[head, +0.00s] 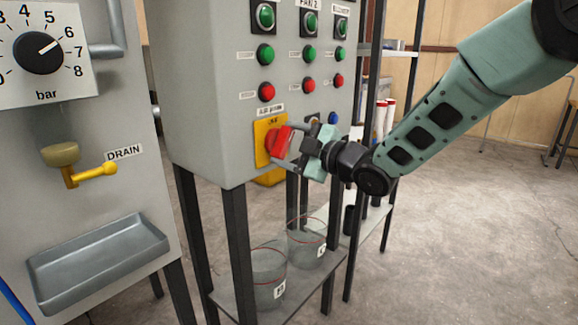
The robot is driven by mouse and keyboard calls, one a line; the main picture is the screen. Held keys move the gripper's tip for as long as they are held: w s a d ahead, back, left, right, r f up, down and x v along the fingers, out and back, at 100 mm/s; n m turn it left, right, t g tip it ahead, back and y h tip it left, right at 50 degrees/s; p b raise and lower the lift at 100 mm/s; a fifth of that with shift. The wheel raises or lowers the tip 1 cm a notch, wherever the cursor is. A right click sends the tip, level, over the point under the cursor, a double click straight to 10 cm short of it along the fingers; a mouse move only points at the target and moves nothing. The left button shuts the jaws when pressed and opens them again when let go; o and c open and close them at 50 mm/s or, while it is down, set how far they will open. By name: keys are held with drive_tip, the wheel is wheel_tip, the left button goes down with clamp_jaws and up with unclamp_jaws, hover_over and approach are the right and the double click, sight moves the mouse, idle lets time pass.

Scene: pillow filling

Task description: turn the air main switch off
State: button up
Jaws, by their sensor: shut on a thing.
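The air main switch (278,140) is a red rotary handle on a yellow plate (262,134), low on the front of the grey control cabinet (205,90). My gripper (290,145) comes in from the right at the switch, its fingers on either side of the red handle. It is shut on the handle. The handle looks tilted, but its exact setting is hard to read. The label above the plate is too small to read fully, and the gripper covers part of the panel right of the switch.
Green and red buttons fill the panel above, and a blue button (333,118) sits just right of my gripper. A pressure dial (40,52), yellow drain valve (90,175) and grey tray (98,262) are at left. Clear beakers (268,280) stand on the shelf below. Floor at right is open.

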drive_tip(key=n+b, duration=0.2)
drive_tip(key=b, duration=0.1)
drive_tip(key=n+b, duration=0.2)
drive_tip(key=b, duration=0.1)
drive_tip(key=shift+f, duration=0.4)
drive_tip(key=n+b, duration=0.1)
drive_tip(key=b, duration=0.1)
drive_tip(key=n+b, duration=0.1)
drive_tip(key=n, duration=0.1)
drive_tip(key=shift+r+b, duration=0.25)
drive_tip(key=shift+b, duration=0.15)
drive_tip(key=o, duration=1)
drive_tip(key=shift+r, duration=0.1)
drive_tip(key=v, duration=1.7)
drive_tip(key=shift+s+d+p, duration=0.15)
drive_tip(key=shift+d+p, duration=0.05)
drive_tip(key=shift+p, duration=0.1)
